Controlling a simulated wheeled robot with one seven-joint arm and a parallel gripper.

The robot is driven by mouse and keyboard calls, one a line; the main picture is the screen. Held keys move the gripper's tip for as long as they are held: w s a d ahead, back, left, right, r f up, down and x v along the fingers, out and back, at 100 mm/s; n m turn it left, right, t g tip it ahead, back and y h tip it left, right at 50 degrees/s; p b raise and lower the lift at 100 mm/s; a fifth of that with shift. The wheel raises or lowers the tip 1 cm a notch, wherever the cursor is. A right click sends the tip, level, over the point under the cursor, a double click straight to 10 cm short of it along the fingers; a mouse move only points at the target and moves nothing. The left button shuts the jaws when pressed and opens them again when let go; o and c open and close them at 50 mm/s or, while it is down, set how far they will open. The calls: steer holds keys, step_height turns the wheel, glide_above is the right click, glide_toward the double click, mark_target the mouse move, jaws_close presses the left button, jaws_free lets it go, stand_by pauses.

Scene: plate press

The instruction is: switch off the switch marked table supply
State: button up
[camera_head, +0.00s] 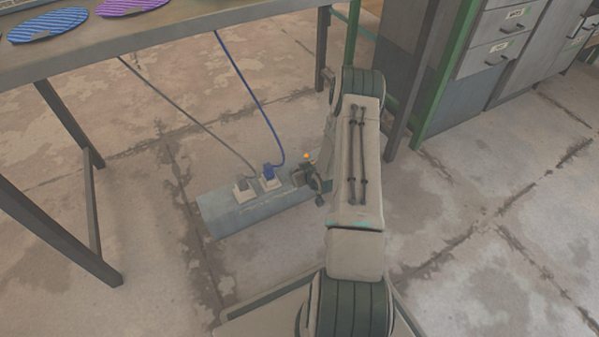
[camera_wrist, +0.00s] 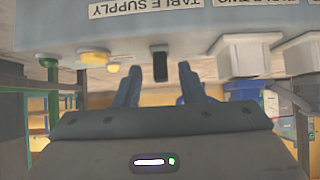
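A grey power box (camera_head: 222,217) lies on the floor under the table. In the wrist view its face (camera_wrist: 60,25) spans the top, upside down, with a label reading TABLE SUPPLY (camera_wrist: 146,6). A small black switch (camera_wrist: 160,66) sticks out below that label. My gripper (camera_wrist: 159,72) is open, one finger on each side of the switch, with visible gaps. I cannot tell how deep the fingertips are relative to it. In the head view my gripper (camera_head: 308,180) is at the box's right end, partly hidden by my arm.
Yellow lamps (camera_wrist: 94,58) sit left of the switch in the wrist view. White plugs (camera_wrist: 242,56) stand close on the right. A blue cable (camera_head: 252,98) and a grey cable (camera_head: 190,115) rise to the table (camera_head: 190,32). Table legs (camera_head: 60,235) stand left; drawers (camera_head: 497,55) stand right.

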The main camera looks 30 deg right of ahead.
steer(key=p+v, duration=0.5)
steer(key=v, duration=0.8)
steer(key=shift+s+r+p, duration=0.25)
steer(key=shift+s+p, duration=0.05)
steer(key=shift+p, duration=0.1)
steer(key=a+r+g+h+p, duration=0.1)
steer(key=a+r+g+p, duration=0.15)
steer(key=r+p, duration=1.3)
steer(key=a+r+g+h+p, duration=0.1)
steer(key=a+r+g+p, duration=0.2)
steer(key=r, duration=2.3)
steer(key=s+a+r+p, duration=0.4)
steer(key=s+r+p, duration=0.2)
steer(key=r, duration=0.4)
steer(key=s+a+r+g+y+p, duration=0.1)
steer(key=s+a+r+p, duration=0.4)
steer(key=r, duration=0.6)
steer(key=s+a+r+g+p, duration=0.1)
steer(key=s+a+r+p, duration=0.3)
steer(key=s+r+p, duration=0.3)
step_height(320, 180, up, 4)
steer(key=shift+s+a+m+y, duration=0.25)
steer(key=shift+s+m+y, duration=0.05)
steer(key=shift+s, duration=0.05)
